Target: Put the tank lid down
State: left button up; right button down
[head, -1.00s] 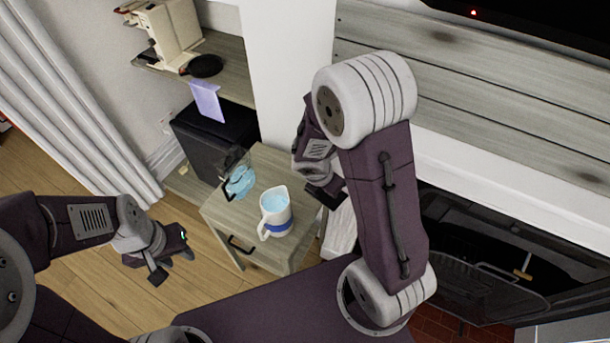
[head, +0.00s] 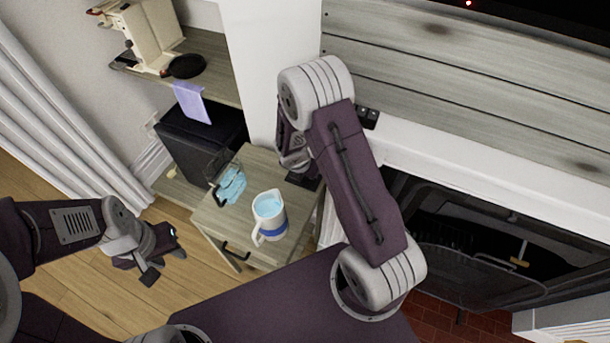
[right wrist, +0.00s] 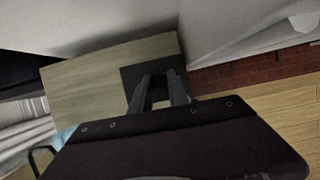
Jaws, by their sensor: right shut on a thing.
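The tank lid (right wrist: 140,76) is a dark flat plate between my right gripper's fingertips, at the far end of the small wooden table in the right wrist view. My right gripper (right wrist: 162,84) is shut on it. In the head view the lid (head: 302,180) shows as a dark patch by the table's right back edge, partly behind my right arm. I cannot tell whether it touches the tabletop. A clear tank (head: 231,184) with blue water stands at the table's left. My left gripper (head: 165,264) is open and empty, left of the table.
A white jug (head: 269,216) with a blue band and water stands on the small wooden table (head: 237,224). A black box (head: 197,146) is behind the table. A white wall column and the fireplace are to the right. Tabletop around the jug is partly clear.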

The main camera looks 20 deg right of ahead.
aim_at(305, 178)
jog(key=shift+w+d+f, duration=0.25)
jog(key=shift+w+f, duration=0.25)
jog(key=shift+w, duration=0.3)
notch_tip(305, 178, down, 4)
jog(key=shift+r+b, duration=0.1)
jog(key=shift+b, duration=0.8)
jog(key=shift+f, duration=0.3)
jog(key=c, duration=1.3)
grip_release()
jog(key=shift+r, duration=0.1)
